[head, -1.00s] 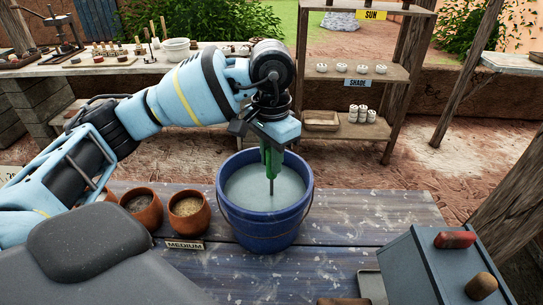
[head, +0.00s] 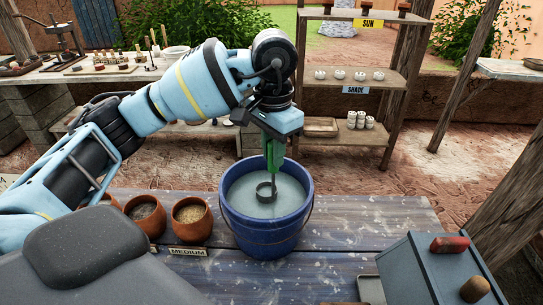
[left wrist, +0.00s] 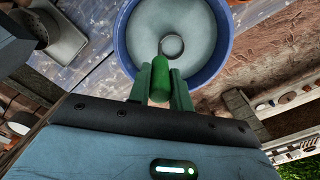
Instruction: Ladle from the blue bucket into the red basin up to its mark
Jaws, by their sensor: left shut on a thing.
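The blue bucket (head: 242,232) stands on the wooden table and holds pale grey-blue liquid. My left gripper (head: 274,160) is above the bucket, shut on the green handle of the ladle (head: 266,192). The ladle's dark round cup is within the bucket's rim, in view at or just above the liquid; I cannot tell which. In the left wrist view the green handle (left wrist: 160,75) lies between the fingers, with the ladle's ring-shaped cup beyond it over the liquid. What the cup holds is unclear. No red basin is in view. My right gripper is out of view.
Clay pots (head: 190,219) with grainy contents stand left of the bucket, behind a "MEDIUM" sign (head: 188,252). A blue-grey box (head: 420,270) with a red grip stands at front right. A wooden shelf (head: 345,134) and a workbench are behind.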

